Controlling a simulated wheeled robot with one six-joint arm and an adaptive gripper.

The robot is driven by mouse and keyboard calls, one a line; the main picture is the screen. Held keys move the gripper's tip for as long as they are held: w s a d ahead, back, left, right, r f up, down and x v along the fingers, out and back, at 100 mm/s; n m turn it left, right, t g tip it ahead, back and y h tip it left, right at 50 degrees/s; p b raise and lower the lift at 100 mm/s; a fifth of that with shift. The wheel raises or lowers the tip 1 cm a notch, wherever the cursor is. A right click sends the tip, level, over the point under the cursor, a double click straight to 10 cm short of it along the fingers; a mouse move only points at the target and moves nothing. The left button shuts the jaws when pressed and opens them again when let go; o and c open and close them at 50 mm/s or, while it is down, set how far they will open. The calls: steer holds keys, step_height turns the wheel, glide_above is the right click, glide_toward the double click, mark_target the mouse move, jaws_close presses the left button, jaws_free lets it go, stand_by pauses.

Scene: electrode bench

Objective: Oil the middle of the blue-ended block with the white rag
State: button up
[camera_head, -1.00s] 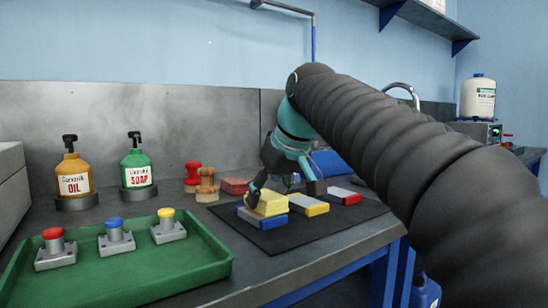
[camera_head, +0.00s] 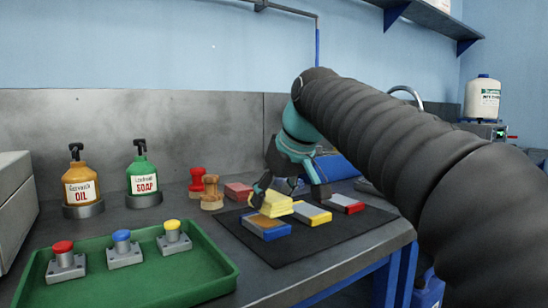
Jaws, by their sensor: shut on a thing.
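The blue-ended block (camera_head: 264,235) lies on a dark mat (camera_head: 290,250); its middle is orange-brown on top. My gripper (camera_head: 284,194) is above and just behind it, shut on a pale yellow, layered pad (camera_head: 277,206). The pad is tilted over the back of the block, and I cannot tell whether it touches. A small pale thing (camera_head: 288,185) shows behind the fingers, partly hidden; I cannot tell whether it is a white rag. An orange oil bottle (camera_head: 80,185) stands on a round base at the left.
A yellow-ended block (camera_head: 314,216) and a red-ended block (camera_head: 345,204) lie to the right. A green soap bottle (camera_head: 142,175), red and brown stamp-like pieces (camera_head: 211,192) and a reddish block (camera_head: 237,191) stand behind. A green tray (camera_head: 210,272) with three buttons fills the front left.

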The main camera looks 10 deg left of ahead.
steer(key=shift+d+r+p, duration=0.1)
steer(key=shift+r+p, duration=0.75)
steer(key=shift+r, duration=2.15)
